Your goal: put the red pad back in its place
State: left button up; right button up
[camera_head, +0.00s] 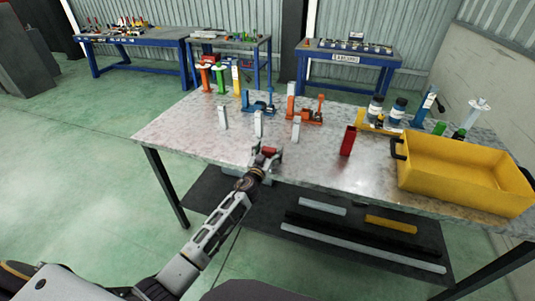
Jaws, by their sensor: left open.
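A small red piece (269,151), which looks like the red pad, lies at the near edge of the metal-topped table, right at my left gripper (266,157). My left gripper is open, its fingers around or just beside the red piece; I cannot tell if they touch it. Its fingers partly hide the piece. A taller red block or holder (348,141) stands upright on the table to the right of the gripper. My right gripper is not in view.
Several grey upright posts (258,124) stand just behind my left gripper. Blue and orange clamps (303,112) stand farther back. A yellow bin (466,170) takes up the right front, with bottles (397,110) behind it.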

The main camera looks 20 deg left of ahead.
pick_arm(q)
jog(key=shift+s+r, duration=0.1)
jog(key=s, duration=1.1)
jog(key=shift+s+a, duration=0.2)
jog(key=shift+s, duration=0.2)
dwell(0.3)
